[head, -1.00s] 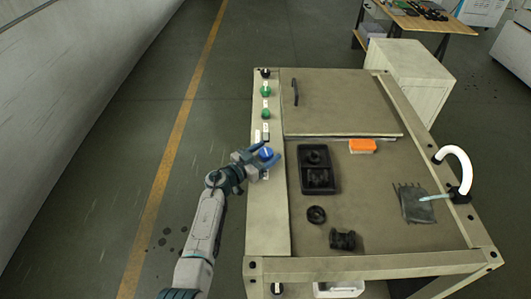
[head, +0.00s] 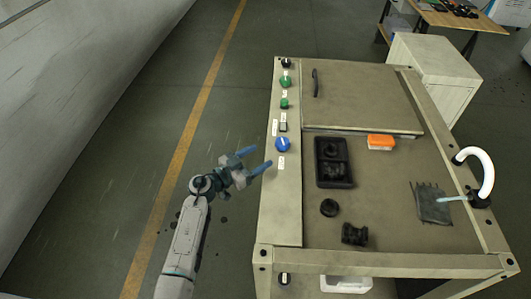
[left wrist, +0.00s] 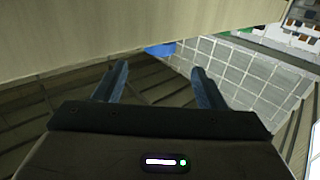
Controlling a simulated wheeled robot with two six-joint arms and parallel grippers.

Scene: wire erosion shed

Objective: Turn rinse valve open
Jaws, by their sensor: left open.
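The blue rinse valve knob (head: 283,145) sits on the left control strip of the bench, with small white labels beside and below it. My left gripper (head: 262,160) is open and empty, just left of the strip and apart from the knob, its blue fingers pointing toward it. In the left wrist view the open fingers (left wrist: 160,78) show with nothing between them. A blue patch (left wrist: 160,49), which looks like the knob, shows beyond them at the panel's edge. My right gripper is not in view.
Green knobs (head: 285,82) and a black knob (head: 287,63) line the strip farther back. A black tray (head: 320,178), an orange box (head: 381,142), dark round parts (head: 329,208) and a white curved hose (head: 487,168) are on the bench. The floor left of the bench is clear.

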